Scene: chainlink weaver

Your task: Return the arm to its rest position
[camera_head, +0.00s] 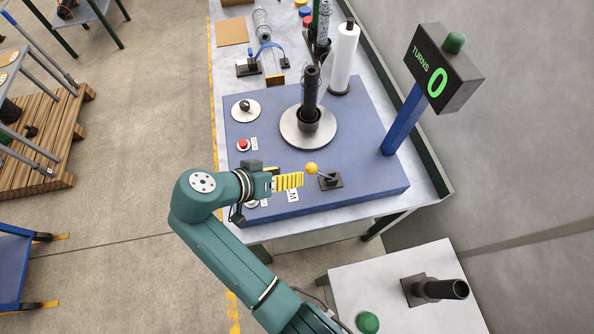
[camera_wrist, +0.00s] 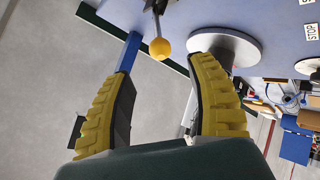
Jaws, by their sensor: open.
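My arm reaches in from the bottom of the head view, with its teal links bent at the elbow. My gripper (camera_head: 300,181) has yellow ribbed fingers and hangs over the near left part of the blue machine base (camera_head: 370,125). In the wrist view the two fingers (camera_wrist: 163,85) stand wide apart with nothing between them. A lever with a yellow ball knob (camera_head: 311,168) stands just right of the fingertips. The knob also shows in the wrist view (camera_wrist: 160,48), beyond the fingertips and apart from them.
A round plate (camera_head: 322,140) bears a dark upright post. A red button (camera_head: 243,145) is at the base's left. A sign reading "TURNS 0" (camera_head: 445,70) stands on a blue post at right. A side table (camera_head: 390,315) holds a dark tube (camera_head: 440,289).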

